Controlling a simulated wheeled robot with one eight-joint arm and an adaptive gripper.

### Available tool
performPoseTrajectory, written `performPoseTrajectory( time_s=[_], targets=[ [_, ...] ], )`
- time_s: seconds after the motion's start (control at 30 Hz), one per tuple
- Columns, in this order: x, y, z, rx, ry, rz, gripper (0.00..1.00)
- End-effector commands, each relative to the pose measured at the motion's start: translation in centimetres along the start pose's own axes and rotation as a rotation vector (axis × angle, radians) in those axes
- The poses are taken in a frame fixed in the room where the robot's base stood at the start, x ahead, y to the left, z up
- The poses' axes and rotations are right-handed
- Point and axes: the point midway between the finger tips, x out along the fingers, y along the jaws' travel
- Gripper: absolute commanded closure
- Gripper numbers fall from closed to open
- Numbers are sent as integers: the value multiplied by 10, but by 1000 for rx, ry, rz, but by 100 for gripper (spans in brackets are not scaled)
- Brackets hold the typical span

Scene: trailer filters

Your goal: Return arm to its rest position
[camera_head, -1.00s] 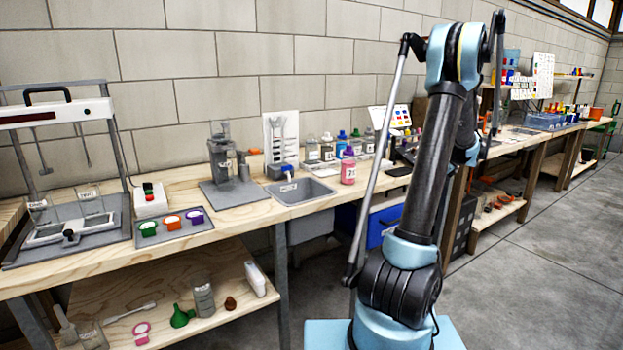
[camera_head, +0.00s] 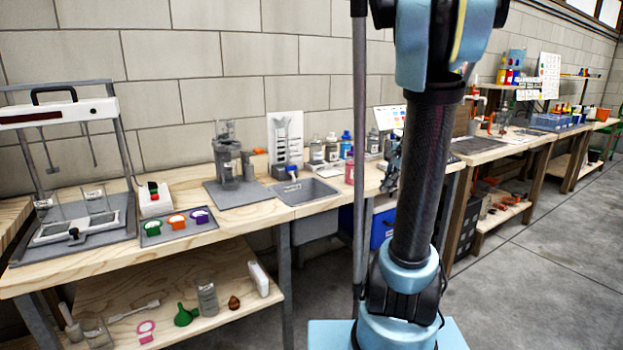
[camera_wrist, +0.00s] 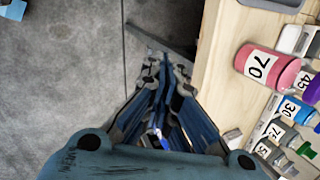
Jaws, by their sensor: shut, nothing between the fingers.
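My gripper (camera_wrist: 163,72) is in the wrist view, with its dark linked fingers drawn together and nothing between them. It is over the grey floor beside the edge of the wooden bench (camera_wrist: 215,75). In the head view my arm stands at the centre right, its dark link rising from the pale blue base and leaving the top of the picture. A part that looks like my gripper (camera_head: 392,168) shows just left of that link, mostly hidden by it.
A pink bottle marked 70 (camera_wrist: 267,67) lies nearest to my gripper across the bench edge. Several capped bottles (camera_wrist: 290,108) stand beyond it. The floor (camera_head: 530,270) at right is clear.

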Motion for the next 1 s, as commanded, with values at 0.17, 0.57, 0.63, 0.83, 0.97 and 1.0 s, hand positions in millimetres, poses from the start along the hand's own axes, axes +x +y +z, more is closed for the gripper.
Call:
performPoseTrajectory(
  time_s=[0.17, 0.57, 0.63, 0.83, 0.97, 1.0],
  targets=[
    [-2, 34, 43, -196, 16, 46, 100],
    [5, 118, 112, -641, 43, 150, 100],
    [7, 134, 121, -719, 46, 169, 100],
    [19, 179, 140, -942, 52, 223, 100],
    [27, 205, 148, -1071, 53, 254, 100],
    [29, 211, 149, -1103, 54, 263, 100]
  ],
)
